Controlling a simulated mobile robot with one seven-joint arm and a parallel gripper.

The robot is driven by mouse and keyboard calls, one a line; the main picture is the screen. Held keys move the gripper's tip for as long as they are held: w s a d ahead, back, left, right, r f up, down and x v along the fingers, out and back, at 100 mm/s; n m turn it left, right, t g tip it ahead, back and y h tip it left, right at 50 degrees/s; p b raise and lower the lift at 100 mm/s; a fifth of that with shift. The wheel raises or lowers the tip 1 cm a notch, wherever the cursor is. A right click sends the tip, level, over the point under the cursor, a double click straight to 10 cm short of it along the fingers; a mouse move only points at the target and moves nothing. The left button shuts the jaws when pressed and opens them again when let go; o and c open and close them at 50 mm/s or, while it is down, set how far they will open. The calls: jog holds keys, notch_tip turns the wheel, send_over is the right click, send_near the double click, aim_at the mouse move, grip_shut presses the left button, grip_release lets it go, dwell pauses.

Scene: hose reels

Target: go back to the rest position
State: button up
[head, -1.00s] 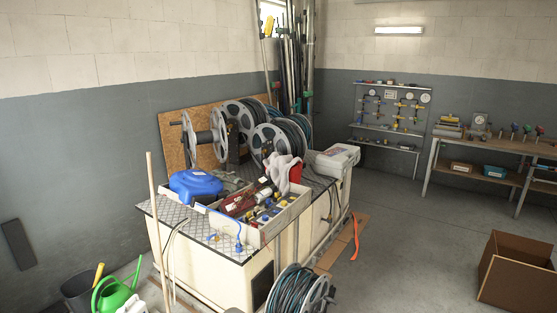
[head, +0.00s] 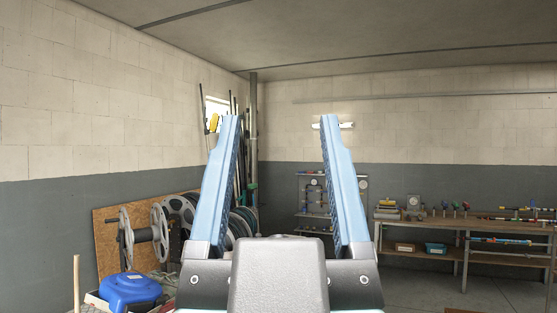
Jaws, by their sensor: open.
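My gripper (head: 280,122) is in the lower middle of the head view, pointing up. Its two long blue fingers stand wide apart with nothing between them. Through the gap I see the far wall and part of a wall rack (head: 313,200). The gripper and its dark body hide much of the middle of the scene.
Hose reels (head: 160,236) stand at the left before a wooden board (head: 103,250). A blue case (head: 130,288) lies in front of them. A workbench (head: 440,222) with small items and a blue bin (head: 436,249) stands at the right. Tall pipes (head: 253,140) lean in the corner.

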dwell(0.3)
notch_tip(320, 180, down, 11)
jog(key=b, duration=1)
jog(key=shift+b, duration=0.3)
jog(key=shift+a+r, duration=0.1)
